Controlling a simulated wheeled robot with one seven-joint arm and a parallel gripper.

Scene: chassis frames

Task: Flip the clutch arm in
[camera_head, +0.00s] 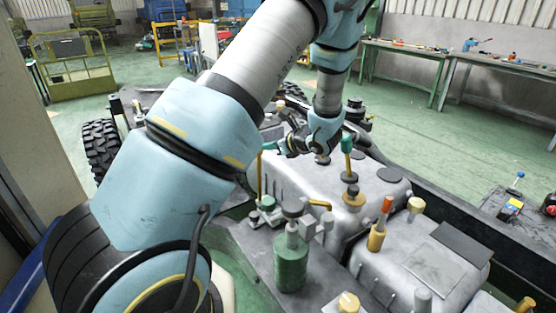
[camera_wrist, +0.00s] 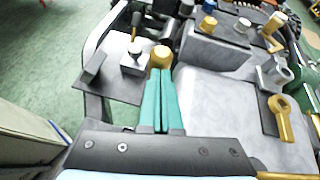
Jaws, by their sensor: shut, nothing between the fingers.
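My gripper (camera_head: 272,147) is above the near left part of the chassis in the head view. In the wrist view its two teal fingers (camera_wrist: 160,78) are together with nothing between them. I cannot tell for sure which part is the clutch arm. A yellow arm with a ring end (camera_wrist: 283,117) lies at the right in the wrist view. In the head view a short yellow arm (camera_head: 319,203) sticks out beside the grey tank, and a thin yellow rod (camera_head: 259,177) stands below my gripper.
A green-topped lever (camera_head: 347,160) and an orange-topped lever (camera_head: 380,224) stand up from the chassis. A green cylinder (camera_head: 291,262) stands in front. Grey tanks (camera_head: 430,267) fill the right side. Workbenches (camera_head: 455,55) stand behind; the green floor between is mostly clear.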

